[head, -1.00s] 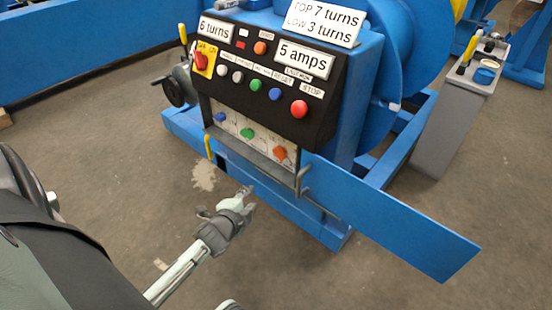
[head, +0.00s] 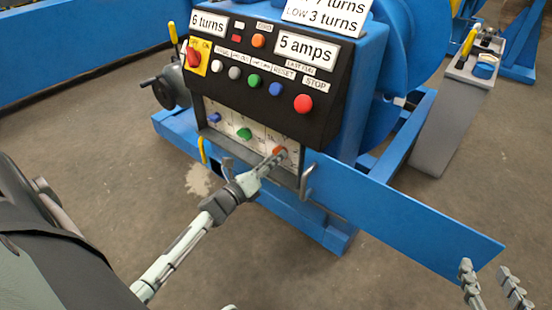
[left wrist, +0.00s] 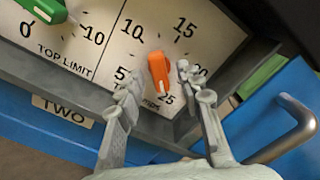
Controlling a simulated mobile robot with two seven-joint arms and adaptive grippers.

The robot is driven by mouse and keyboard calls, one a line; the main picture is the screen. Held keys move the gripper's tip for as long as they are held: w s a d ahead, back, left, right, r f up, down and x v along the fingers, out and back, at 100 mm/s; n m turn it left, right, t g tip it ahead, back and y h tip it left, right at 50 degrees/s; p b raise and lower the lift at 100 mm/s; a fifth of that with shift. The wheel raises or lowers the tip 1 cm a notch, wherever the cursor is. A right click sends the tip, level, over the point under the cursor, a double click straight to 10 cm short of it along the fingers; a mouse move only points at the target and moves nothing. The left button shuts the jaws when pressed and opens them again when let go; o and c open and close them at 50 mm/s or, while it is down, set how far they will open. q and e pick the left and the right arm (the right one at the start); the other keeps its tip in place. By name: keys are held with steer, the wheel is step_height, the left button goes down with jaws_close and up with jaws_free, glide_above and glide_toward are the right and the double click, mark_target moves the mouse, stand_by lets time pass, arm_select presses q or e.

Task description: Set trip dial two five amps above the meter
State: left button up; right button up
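The orange trip dial (head: 279,152) sits at the right end of the lower dial panel. In the left wrist view the orange dial (left wrist: 158,73) has a scale from 5 to 25 around it; which end of its knob is the pointer is unclear. My left gripper (head: 272,160) is at the dial. In the left wrist view its open fingers (left wrist: 160,80) stand on either side of the knob, with a visible gap on the left and a narrow one on the right. The meter (head: 306,47) reads 5 amps. My right gripper (head: 490,282) is open and empty at the lower right.
A green dial (head: 244,134) and a blue dial (head: 214,118) share the panel. Buttons, including a red stop button (head: 303,103), sit above. The blue panel door (head: 390,215) hangs open to the right, with a handle (head: 306,181) at the panel's edge.

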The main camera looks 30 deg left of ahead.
arm_select(q)
steer(key=shift+w, duration=0.5)
steer(key=shift+c, duration=0.5)
jaws_close()
steer(key=shift+n, duration=0.3)
